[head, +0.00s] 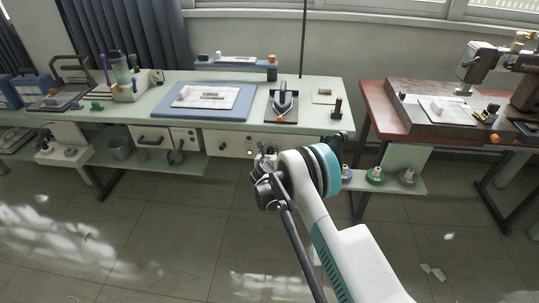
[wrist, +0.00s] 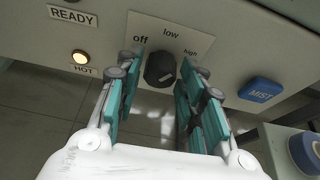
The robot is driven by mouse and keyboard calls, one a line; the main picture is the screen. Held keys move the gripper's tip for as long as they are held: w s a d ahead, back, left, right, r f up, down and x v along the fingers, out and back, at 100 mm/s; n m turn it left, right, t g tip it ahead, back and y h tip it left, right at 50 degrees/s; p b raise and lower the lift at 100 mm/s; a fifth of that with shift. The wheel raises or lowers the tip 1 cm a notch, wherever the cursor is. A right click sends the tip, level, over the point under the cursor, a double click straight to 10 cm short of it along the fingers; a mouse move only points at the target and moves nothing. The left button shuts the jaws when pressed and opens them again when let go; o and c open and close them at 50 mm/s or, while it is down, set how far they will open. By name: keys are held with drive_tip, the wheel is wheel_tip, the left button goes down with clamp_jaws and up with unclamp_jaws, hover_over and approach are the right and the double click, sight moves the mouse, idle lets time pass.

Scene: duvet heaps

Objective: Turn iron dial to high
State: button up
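The iron dial (wrist: 158,70) is a black round knob on a pale panel (wrist: 225,28), with "off" to its left, "low" above and "high" to its right. A small light mark shows on its lower right face; I cannot tell which setting it points to. My gripper (wrist: 162,75) is open, its teal-padded fingers on either side of the dial. I cannot tell whether they touch it. In the head view my gripper (head: 262,172) is in front of the bench's front panel (head: 226,143), and the dial is hidden or too small to make out. An iron (head: 284,99) sits on the bench.
A blue MIST button (wrist: 260,90) lies right of the dial. A glowing HOT lamp (wrist: 80,57) and a READY label (wrist: 73,15) lie left. The pale green bench top (head: 312,116) overhangs the panel. A brown-topped table (head: 375,103) stands right. Floor in front is open.

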drive_tip(key=c, duration=0.5)
drive_tip(key=shift+o, duration=0.2)
drive_tip(key=shift+d+m+y, duration=0.15)
drive_tip(key=shift+m+y, duration=0.45)
drive_tip(key=shift+m, duration=0.2)
drive_tip(key=shift+m+y, duration=0.8)
drive_tip(key=shift+m, duration=0.4)
drive_tip(key=o, duration=1.1)
drive_tip(key=shift+c, duration=0.2)
